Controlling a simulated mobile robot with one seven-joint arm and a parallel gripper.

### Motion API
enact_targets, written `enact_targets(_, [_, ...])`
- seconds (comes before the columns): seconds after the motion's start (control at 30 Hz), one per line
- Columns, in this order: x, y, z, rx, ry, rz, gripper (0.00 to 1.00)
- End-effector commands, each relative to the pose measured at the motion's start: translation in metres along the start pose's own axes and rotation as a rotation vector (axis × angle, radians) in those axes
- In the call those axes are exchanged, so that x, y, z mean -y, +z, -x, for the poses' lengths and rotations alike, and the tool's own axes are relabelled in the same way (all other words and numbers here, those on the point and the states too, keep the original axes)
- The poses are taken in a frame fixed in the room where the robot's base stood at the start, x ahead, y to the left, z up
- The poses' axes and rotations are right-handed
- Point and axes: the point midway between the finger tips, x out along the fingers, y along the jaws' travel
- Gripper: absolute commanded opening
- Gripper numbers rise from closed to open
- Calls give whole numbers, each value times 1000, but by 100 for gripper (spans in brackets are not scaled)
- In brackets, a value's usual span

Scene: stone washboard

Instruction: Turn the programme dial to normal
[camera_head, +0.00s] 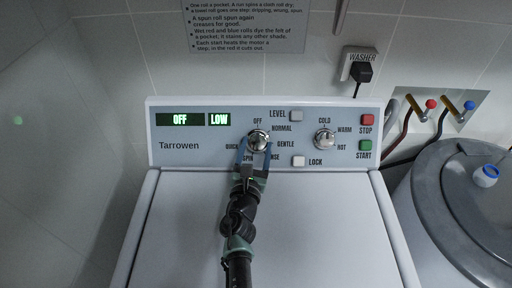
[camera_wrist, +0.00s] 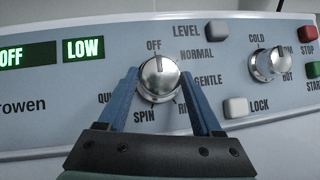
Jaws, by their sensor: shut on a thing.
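The programme dial (camera_head: 258,139) is a round silver knob on the washer's control panel (camera_head: 190,150), ringed by the words OFF, NORMAL, GENTLE, RINSE, SPIN and QUICK. In the wrist view the dial (camera_wrist: 159,78) has its dark pointer mark up towards OFF. My gripper (camera_head: 256,143) reaches up from below and is shut on the dial, with one blue finger at each side. In the wrist view the fingers of my gripper (camera_wrist: 160,85) flank the knob. The display (camera_head: 181,119) reads OFF and LOW. RINSE is partly hidden by a finger.
Right of the dial are the temperature dial (camera_head: 324,139), the LEVEL button (camera_head: 296,116), the LOCK button (camera_head: 299,161), red STOP (camera_head: 367,120) and green START (camera_head: 365,145). A round grey tub (camera_head: 425,200) stands at the right.

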Motion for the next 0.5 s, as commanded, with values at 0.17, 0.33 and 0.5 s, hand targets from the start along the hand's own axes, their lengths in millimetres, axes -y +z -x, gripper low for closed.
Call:
enact_targets(0.17, [0,0,0,0,-1,0,11])
enact_targets(0.33, [-1,0,0,-1,-10,-13,11])
enact_targets(0.5, [-2,2,0,-4,-49,-64,11])
